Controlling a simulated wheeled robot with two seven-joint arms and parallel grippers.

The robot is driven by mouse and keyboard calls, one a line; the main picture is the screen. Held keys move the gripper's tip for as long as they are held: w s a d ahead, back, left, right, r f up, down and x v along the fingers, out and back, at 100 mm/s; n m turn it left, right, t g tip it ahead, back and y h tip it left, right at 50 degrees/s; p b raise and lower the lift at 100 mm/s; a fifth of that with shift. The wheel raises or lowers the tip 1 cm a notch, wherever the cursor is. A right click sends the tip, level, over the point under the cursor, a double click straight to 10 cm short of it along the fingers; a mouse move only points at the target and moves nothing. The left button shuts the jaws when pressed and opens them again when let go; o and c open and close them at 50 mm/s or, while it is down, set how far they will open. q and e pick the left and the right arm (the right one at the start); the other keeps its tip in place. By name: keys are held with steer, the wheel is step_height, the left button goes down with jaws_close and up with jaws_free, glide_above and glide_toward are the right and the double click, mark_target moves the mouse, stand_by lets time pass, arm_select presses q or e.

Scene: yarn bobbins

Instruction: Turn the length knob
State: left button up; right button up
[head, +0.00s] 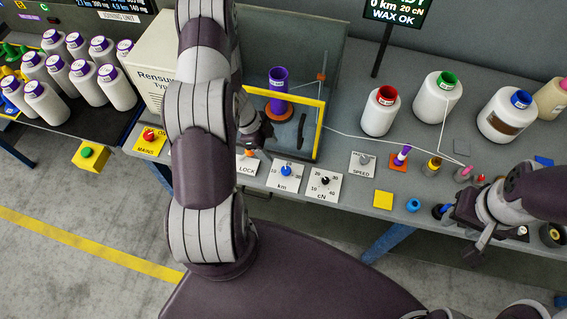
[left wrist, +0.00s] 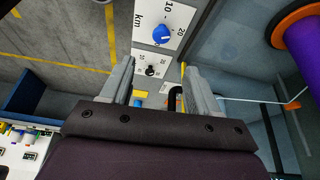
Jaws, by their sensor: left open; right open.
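The length knob (head: 286,170) is a blue knob on a white plate marked "km" at the table's front. It also shows in the left wrist view (left wrist: 163,36), beyond and above the fingertips. My left gripper (left wrist: 160,66) is open and empty, apart from the knob. In the head view my left gripper (head: 262,131) is mostly hidden behind my arm, up and left of the knob, by the yellow frame. My right gripper (head: 458,231) is open over the table's front right, far from the knob.
The black cN knob (head: 324,181) sits right of the km plate, and the LOCK plate (head: 247,160) left of it. A yellow-framed window (head: 317,130) with a purple bobbin (head: 278,82) stands behind. Cones (head: 380,112) stand at the back right. A yellow pad (head: 383,200) lies in front.

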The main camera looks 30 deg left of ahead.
mark_target(286, 169)
arm_select(q)
steer(key=p+x, duration=0.1)
steer(key=x, duration=1)
steer(key=shift+w+a+f, duration=0.1)
steer(key=shift+w+f, duration=0.05)
steer(key=shift+d+f+p, duration=0.25)
steer(key=shift+f+p, duration=0.05)
steer(key=shift+f, duration=0.15)
steer(key=shift+c, duration=0.6)
steer(key=c, duration=0.9)
